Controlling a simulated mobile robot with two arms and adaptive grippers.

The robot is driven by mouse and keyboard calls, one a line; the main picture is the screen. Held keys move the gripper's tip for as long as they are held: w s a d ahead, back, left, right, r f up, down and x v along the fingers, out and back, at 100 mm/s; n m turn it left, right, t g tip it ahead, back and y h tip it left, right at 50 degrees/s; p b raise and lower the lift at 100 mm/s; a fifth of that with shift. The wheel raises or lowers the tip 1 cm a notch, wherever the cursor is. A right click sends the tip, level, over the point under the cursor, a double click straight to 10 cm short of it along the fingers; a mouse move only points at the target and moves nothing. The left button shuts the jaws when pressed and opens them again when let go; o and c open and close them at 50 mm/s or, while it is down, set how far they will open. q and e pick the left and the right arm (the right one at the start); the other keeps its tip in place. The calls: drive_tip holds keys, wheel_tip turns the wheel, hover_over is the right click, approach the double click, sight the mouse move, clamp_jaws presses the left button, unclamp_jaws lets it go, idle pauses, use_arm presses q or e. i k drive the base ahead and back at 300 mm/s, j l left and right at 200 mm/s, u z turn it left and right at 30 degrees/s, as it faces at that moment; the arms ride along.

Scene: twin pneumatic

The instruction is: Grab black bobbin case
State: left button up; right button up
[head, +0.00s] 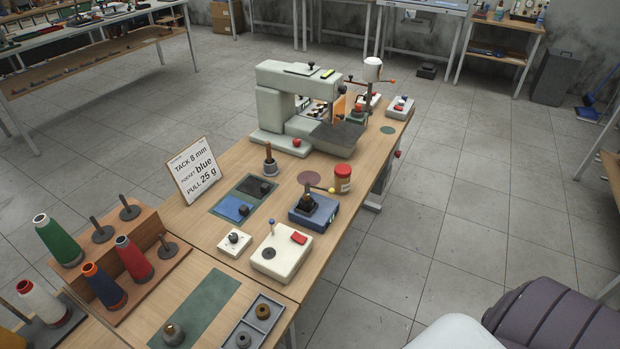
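A two-part mat (222,213) lies on the table in front of the sewing machine. Its dark half holds a small black piece (264,187), and its blue half holds a small dark piece (243,210). The black piece may be the black bobbin case; it is too small to be sure. Another black part (307,201) sits on top of a blue block device (323,215) to the right. Neither of my grippers is in view, and nothing is seen held.
A sign (197,170) reading "TACK 8 mm, POCKET blue, PULL 25 g" stands left of the mat. A pale sewing machine (270,105) stands behind. A white box (280,254), thread cones (133,258) and a compartment tray (268,298) are nearer.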

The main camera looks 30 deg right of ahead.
sight(307, 207)
drive_tip(key=k+j+z, duration=0.1)
drive_tip(key=z, duration=0.7)
drive_tip(key=i+z, duration=0.2)
drive_tip(key=k, duration=0.2)
